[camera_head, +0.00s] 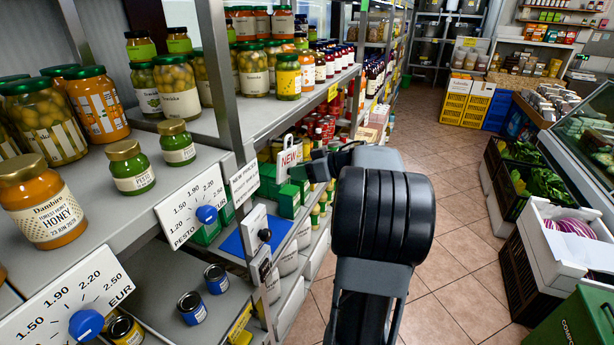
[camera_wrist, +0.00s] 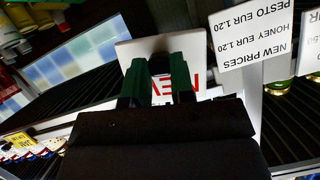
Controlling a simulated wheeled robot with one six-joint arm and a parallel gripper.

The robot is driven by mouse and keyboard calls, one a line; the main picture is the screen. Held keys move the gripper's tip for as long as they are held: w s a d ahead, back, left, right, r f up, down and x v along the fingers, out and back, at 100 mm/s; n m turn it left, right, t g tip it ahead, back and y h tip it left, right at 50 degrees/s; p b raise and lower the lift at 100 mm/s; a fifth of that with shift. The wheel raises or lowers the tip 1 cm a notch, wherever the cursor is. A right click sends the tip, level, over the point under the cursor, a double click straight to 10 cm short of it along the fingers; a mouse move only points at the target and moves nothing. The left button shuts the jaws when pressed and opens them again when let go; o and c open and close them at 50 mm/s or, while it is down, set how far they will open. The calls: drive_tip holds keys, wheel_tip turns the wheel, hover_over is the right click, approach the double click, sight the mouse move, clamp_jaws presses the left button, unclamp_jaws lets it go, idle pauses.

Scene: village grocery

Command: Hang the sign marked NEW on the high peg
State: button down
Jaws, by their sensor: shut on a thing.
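The sign marked NEW (camera_head: 288,161) is a small white card with red letters. In the head view it stands up beside the shelf post, held in my gripper (camera_head: 306,172). In the wrist view the sign (camera_wrist: 130,54) appears upside down, with my gripper's green fingers (camera_wrist: 158,82) shut on it and covering part of it. Two dark knob-like fittings show on the shelf post, an upper one (camera_head: 265,235) on a white plate and a lower one (camera_head: 263,270). The sign is above and right of both, apart from them. I cannot tell which is the high peg.
A NEW PRICES card (camera_head: 244,182) is on the post, close left of the sign; the wrist view shows it too (camera_wrist: 250,35). Jars crowd the left shelves. Price dials (camera_head: 195,207) line the shelf edge. The tiled aisle (camera_head: 450,260) is clear; crates (camera_head: 560,255) stand right.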

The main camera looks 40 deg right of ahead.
drive_tip(key=shift+w+a+f+b, duration=0.1)
drive_tip(key=shift+w+a+b, duration=0.3)
drive_tip(key=shift+w, duration=0.35)
drive_tip(key=shift+w+a+p, duration=0.1)
drive_tip(key=shift+w+p, duration=0.05)
drive_tip(key=shift+p, duration=0.4)
drive_tip(key=shift+w+a+f+p, duration=0.15)
drive_tip(key=shift+w+f+p, duration=0.15)
drive_tip(key=shift+p, duration=0.3)
drive_tip(key=shift+f, duration=0.1)
drive_tip(key=c, duration=0.9)
unclamp_jaws()
drive_tip(key=v, duration=1.3)
drive_tip(key=shift+s+d, duration=0.2)
drive_tip(key=shift+s, duration=0.1)
